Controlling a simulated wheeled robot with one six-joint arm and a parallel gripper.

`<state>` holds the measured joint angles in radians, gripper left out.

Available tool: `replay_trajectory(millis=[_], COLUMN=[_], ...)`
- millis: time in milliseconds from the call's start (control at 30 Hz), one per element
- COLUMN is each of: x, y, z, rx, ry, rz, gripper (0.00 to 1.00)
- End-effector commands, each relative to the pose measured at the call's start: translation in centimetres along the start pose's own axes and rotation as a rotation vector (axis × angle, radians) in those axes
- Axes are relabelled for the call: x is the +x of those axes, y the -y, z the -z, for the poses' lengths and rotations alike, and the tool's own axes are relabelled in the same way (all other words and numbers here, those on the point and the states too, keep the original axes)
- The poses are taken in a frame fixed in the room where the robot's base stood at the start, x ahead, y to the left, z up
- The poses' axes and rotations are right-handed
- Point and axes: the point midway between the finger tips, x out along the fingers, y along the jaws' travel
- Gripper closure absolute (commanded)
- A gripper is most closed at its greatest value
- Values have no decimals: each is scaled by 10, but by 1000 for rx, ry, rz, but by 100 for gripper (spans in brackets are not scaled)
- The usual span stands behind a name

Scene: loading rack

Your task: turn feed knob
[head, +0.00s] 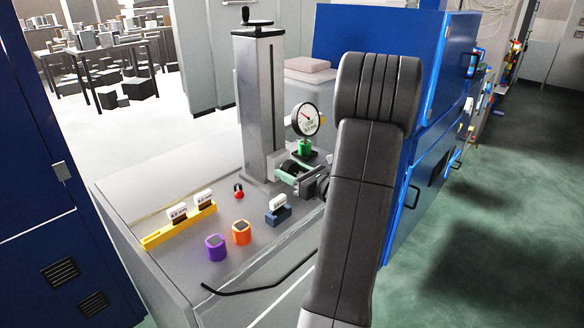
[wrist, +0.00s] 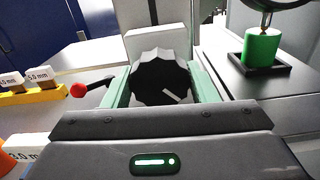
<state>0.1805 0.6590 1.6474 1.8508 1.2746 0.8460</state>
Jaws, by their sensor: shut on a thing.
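The feed knob (wrist: 162,80) is black with a scalloped rim and a pale line mark on its face. It sits on the front of the light grey column base. My gripper (wrist: 160,88) has one green finger on each side of the knob and is shut on it. In the head view my gripper (head: 290,177) reaches the knob (head: 289,168) at the foot of the tall grey column (head: 260,105). My arm hides part of the bench to the right.
A dial gauge (head: 306,119) stands above a green cylinder (head: 304,148) just behind my gripper. A red-ended lever (head: 239,192) is left of the column. Purple (head: 215,248) and orange (head: 241,233) cups, a yellow rack (head: 180,225) and a blue block (head: 278,214) stand on the bench.

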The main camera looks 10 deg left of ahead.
Motion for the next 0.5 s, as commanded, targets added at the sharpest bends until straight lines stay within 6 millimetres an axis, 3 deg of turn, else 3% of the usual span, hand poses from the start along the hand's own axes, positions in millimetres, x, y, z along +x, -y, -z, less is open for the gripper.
replay_trajectory(millis=[500], x=[0], y=[0], z=[0], rx=[116], ry=[-1], rz=[0], gripper=[70])
